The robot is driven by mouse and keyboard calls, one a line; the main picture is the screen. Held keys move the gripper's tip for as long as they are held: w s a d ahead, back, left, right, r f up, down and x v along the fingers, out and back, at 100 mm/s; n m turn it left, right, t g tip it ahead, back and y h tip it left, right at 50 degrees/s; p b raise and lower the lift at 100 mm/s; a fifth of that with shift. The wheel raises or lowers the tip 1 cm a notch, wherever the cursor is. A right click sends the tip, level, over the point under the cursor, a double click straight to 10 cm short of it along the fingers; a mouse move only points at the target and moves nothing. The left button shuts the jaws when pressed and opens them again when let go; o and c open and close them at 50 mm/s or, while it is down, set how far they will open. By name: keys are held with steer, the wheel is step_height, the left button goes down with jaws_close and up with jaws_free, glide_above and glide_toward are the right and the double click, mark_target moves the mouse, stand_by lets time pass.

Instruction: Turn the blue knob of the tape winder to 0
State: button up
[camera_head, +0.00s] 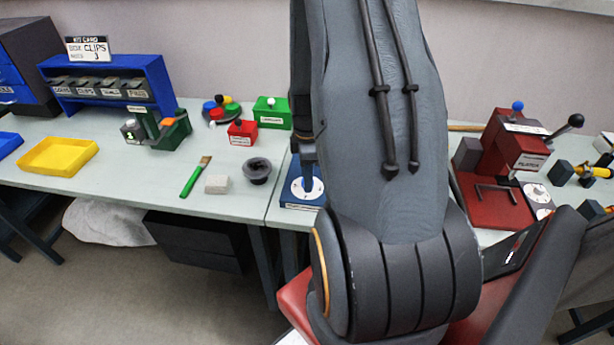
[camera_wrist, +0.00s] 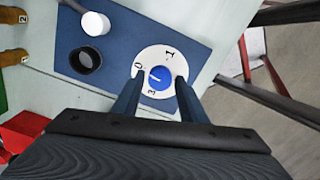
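The tape winder has a flat blue base (camera_wrist: 120,38) with a white round dial (camera_wrist: 169,58); the digits 0, 1 and 3 show on it. The blue knob (camera_wrist: 158,82) sits at the dial's middle. A short white mark shows on the knob's upper left part; I cannot tell exactly which digit it points to. My gripper (camera_wrist: 160,78) has its two fingers apart, one on each side of the knob, with gaps visible. In the head view the winder's base (camera_head: 297,203) and dial (camera_head: 314,188) are partly hidden behind my arm.
A white cylinder (camera_wrist: 95,23) and a dark round cup (camera_wrist: 85,61) are on the blue base. In the head view, a grey block (camera_head: 217,184), a brush (camera_head: 196,177) and a dark bowl (camera_head: 258,170) lie to the left. A red press (camera_head: 500,160) stands to the right.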

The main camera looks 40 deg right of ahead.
steer(key=m, duration=0.7)
steer(key=shift+c, duration=0.3)
steer(key=c, duration=0.9)
steer(key=shift+o, duration=0.2)
steer(key=o, duration=1.2)
steer(key=shift+n, duration=0.3)
steer(key=shift+r, duration=0.1)
steer(key=shift+r+b, duration=1.3)
steer(key=shift+r, duration=2.5)
